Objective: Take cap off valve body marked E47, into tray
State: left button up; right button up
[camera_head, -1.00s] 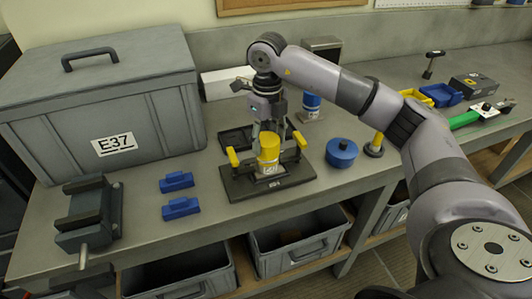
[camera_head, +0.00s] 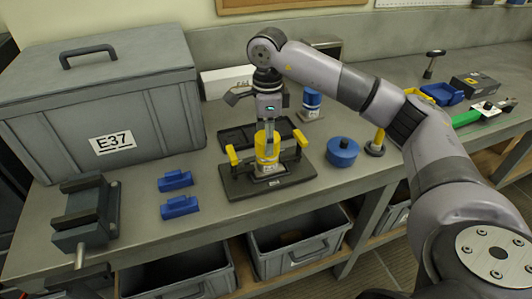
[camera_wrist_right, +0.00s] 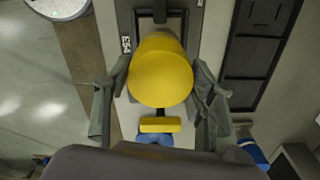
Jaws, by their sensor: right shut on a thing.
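A yellow cap (camera_head: 267,152) tops the valve body in the dark fixture plate (camera_head: 240,188) on the bench. The wrist view shows the yellow cap (camera_wrist_right: 160,78) between the two fingers. I cannot tell whether the cap is raised off the body. The black tray (camera_head: 233,138) lies just behind the fixture; its compartments show in the wrist view (camera_wrist_right: 241,58). My left gripper is out of view.
Yellow clamp handles (camera_head: 232,154) flank the valve body. A blue-topped body (camera_head: 312,99) stands behind, and a round blue part (camera_head: 342,152) to the right. A grey case marked E37 (camera_head: 150,120), a vise (camera_head: 85,215) and blue blocks (camera_head: 180,206) are left.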

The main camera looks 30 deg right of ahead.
jog(key=shift+n, duration=1.2)
jog(key=shift+r+p, duration=1.85)
jog(key=shift+r, duration=0.9)
